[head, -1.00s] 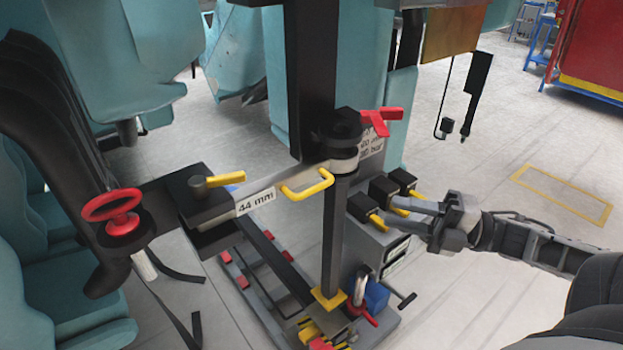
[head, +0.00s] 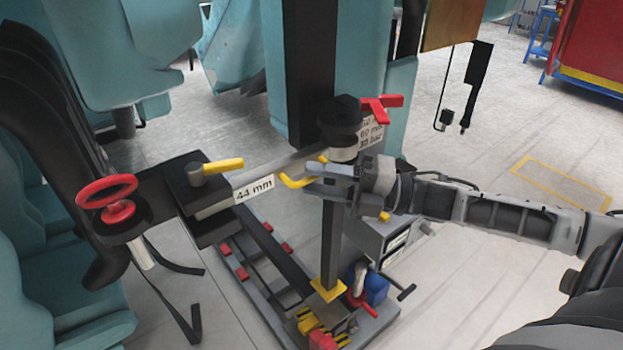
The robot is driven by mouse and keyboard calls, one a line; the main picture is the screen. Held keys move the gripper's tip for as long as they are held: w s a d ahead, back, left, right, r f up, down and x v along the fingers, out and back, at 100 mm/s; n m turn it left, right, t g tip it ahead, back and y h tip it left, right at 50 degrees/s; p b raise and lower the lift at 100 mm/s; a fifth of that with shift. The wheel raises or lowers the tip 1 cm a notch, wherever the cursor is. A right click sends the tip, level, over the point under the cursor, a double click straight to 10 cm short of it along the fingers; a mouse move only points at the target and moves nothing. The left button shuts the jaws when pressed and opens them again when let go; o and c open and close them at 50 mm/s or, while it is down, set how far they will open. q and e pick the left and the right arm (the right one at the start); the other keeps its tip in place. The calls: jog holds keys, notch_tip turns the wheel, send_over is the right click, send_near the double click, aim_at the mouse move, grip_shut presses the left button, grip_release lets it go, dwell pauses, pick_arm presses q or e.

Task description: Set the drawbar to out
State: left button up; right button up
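A grey bar with a "44 mm" label (head: 254,190) runs from a black block at the left to the dark upright post. I take it to be the drawbar. A yellow U-shaped handle (head: 289,182) stands out from its side near the post. My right gripper (head: 312,181) reaches in from the right, its fingers at the right part of this handle and covering some of it. I cannot tell whether the fingers are closed on the handle. My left gripper is not in view.
A yellow lever (head: 222,165) sits on the black block, with a red handwheel (head: 107,198) further left. A red lever (head: 382,106) is on the post. A grey box (head: 392,240) stands below my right arm. Open floor lies to the right.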

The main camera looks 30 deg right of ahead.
jog(key=shift+x, duration=0.85)
grip_shut()
